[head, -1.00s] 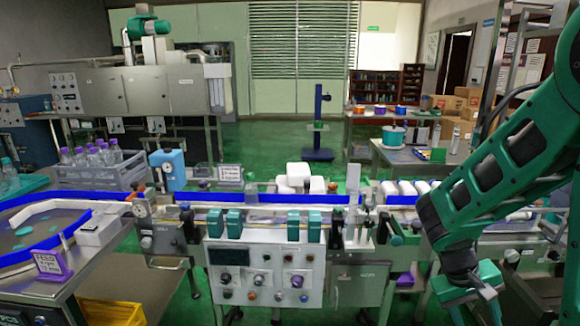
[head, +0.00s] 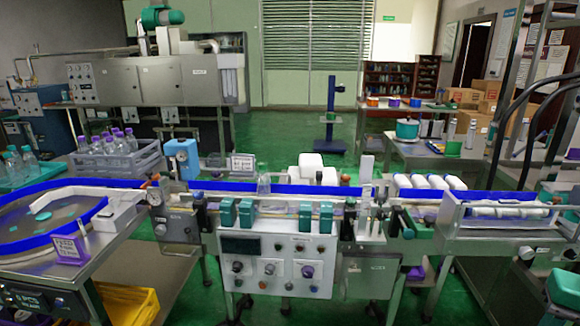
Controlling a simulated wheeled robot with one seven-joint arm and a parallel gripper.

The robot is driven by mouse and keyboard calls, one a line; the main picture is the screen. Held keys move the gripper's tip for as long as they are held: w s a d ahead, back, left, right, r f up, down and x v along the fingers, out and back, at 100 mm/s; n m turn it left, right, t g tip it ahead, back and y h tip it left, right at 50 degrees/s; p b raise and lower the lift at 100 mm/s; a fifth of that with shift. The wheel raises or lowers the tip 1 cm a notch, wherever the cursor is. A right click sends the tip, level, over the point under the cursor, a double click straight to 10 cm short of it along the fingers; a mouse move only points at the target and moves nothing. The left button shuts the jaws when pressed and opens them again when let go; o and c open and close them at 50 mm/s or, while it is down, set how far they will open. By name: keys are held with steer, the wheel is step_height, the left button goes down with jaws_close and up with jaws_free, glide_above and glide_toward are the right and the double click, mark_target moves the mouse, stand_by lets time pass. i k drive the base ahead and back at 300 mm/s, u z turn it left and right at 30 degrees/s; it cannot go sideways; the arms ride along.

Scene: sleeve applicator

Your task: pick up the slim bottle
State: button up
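I cannot tell for sure which bottle is the slim one. A small clear bottle (head: 264,187) stands upright on the conveyor line, behind the control panel. Clear bottles with purple caps (head: 118,145) stand in a grey crate (head: 147,159) at the left. Several clear bottles with teal caps (head: 28,160) stand on a teal tray (head: 40,179) at the far left. Narrow upright containers (head: 471,134) stand on the back right table, too small to make out well. My gripper is not clearly in view, so whether it holds anything is hidden.
The conveyor machine with its control panel (head: 276,265) spans the middle. A round feed table (head: 45,222) is at the left, with a yellow bin (head: 128,304) below. A clear-walled tray (head: 505,212) of white rolls is at the right. Green floor (head: 265,145) is open behind.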

mark_target(263, 179)
steer(key=u, duration=2.05)
steer(key=i, duration=1.6)
steer(key=z, duration=2.1)
